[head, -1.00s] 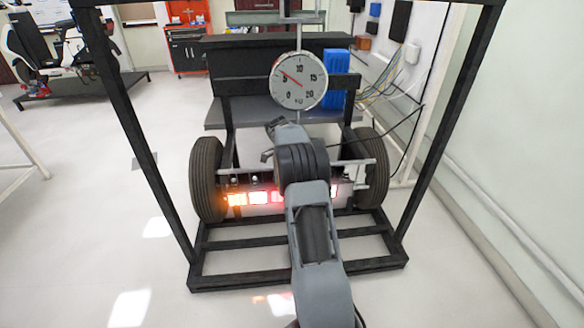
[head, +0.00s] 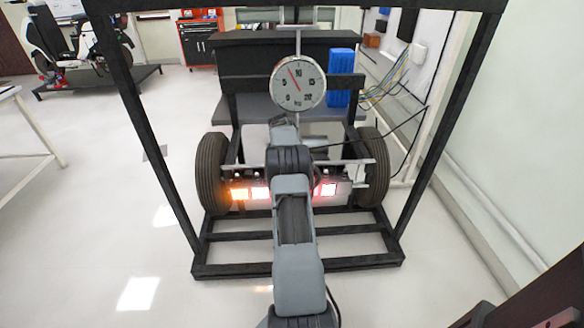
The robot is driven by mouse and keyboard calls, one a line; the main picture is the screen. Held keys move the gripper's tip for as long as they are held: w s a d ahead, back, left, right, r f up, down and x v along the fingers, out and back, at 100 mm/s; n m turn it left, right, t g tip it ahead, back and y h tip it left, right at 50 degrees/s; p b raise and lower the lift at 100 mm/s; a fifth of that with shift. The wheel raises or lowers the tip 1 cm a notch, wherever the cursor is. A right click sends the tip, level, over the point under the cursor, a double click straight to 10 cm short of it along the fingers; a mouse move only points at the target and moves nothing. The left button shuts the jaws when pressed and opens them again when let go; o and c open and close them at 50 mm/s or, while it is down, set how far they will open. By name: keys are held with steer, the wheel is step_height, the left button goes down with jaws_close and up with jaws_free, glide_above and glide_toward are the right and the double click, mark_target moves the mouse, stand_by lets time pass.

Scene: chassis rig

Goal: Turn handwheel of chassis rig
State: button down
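The chassis rig (head: 297,270) is a black frame with two tyres, a left tyre (head: 212,172) and a right tyre (head: 372,165). A round white dial gauge (head: 298,85) marked in kg hangs on a vertical rod at its top centre, its needle pointing up and slightly left. My arm reaches up from the bottom centre into the rig. Its far end is just below the gauge, and the fingertips of my gripper cannot be made out. I cannot make out a handwheel; my arm hides the middle of the rig.
Lit orange and red lamps (head: 240,193) run along the rig's rear bar. Tall black posts (head: 145,150) frame the rig on both sides. A blue block (head: 341,78) and loose cables stand behind at right. A white wall is close on the right.

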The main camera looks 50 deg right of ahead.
stand_by(0.3)
steer(key=c, duration=0.6)
jaws_free()
